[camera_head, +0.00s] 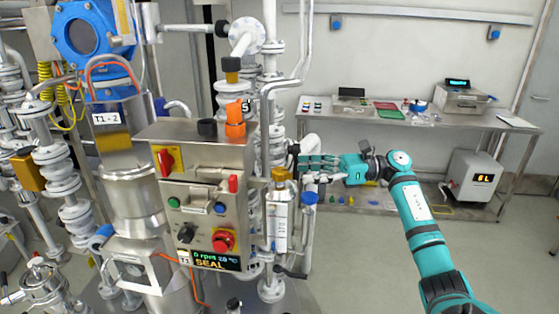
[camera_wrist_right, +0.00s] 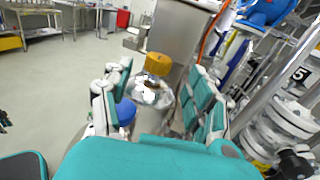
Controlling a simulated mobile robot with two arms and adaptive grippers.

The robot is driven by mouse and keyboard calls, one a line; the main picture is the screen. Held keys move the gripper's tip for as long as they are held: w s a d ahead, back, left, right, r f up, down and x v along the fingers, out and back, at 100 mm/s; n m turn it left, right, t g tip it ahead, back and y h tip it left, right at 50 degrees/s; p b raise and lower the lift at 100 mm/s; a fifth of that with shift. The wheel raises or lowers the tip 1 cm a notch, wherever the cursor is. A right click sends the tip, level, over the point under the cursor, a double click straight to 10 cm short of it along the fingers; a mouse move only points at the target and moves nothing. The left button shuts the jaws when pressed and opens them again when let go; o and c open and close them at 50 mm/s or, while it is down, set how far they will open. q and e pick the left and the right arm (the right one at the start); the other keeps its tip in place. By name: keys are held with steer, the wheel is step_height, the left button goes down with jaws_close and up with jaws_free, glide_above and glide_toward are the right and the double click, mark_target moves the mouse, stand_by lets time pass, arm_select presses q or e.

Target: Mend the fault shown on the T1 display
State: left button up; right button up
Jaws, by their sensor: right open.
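The T1 display (camera_head: 208,259) on the steel control box (camera_head: 205,160) reads "0 rpm", a temperature of about 20 °C and "SEAL" in yellow. A bottle-like steel vessel with a yellow cap (camera_head: 280,174) and a pale label (camera_head: 280,225) stands at the box's right side. My right gripper (camera_head: 303,164) is open beside this cap in the head view. In the right wrist view, a yellow cap (camera_wrist_right: 158,64) shows between and beyond the open fingers; I cannot tell whether they touch anything. My left gripper is not in view.
The box carries a red emergency button (camera_head: 222,241), a red switch (camera_head: 165,161) and an orange fitting (camera_head: 235,120). A blue knob (camera_head: 309,198) is just below my right gripper. Pipes crowd the left.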

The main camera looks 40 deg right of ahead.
mark_target(279, 170)
steer(key=p+x, duration=0.2)
steer(key=x, duration=0.4)
steer(key=shift+r+p, duration=0.2)
steer(key=shift+p, duration=0.2)
steer(key=shift+w+a+f, duration=0.15)
steer(key=shift+w+a, duration=0.2)
steer(key=shift+a, duration=0.15)
jaws_close()
steer(key=n+g+y+b, duration=0.1)
steer(key=g+b, duration=0.1)
steer(key=b, duration=0.3)
steer(key=n+g+y+b, duration=0.1)
steer(key=n+g+b, duration=0.1)
steer(key=b, duration=0.2)
steer(key=shift+f+y+b, duration=0.3)
steer(key=shift+b, duration=0.1)
steer(key=shift+r+n+g+y+b, duration=0.2)
steer(key=shift+n+g+b, duration=0.15)
steer(key=shift+g, duration=0.25)
steer(key=shift+r+n+g+y+b, duration=0.1)
steer(key=shift+n+g+y+b, duration=0.1)
steer(key=shift+n+g, duration=0.35)
jaws_free()
steer(key=shift+s+d, duration=0.1)
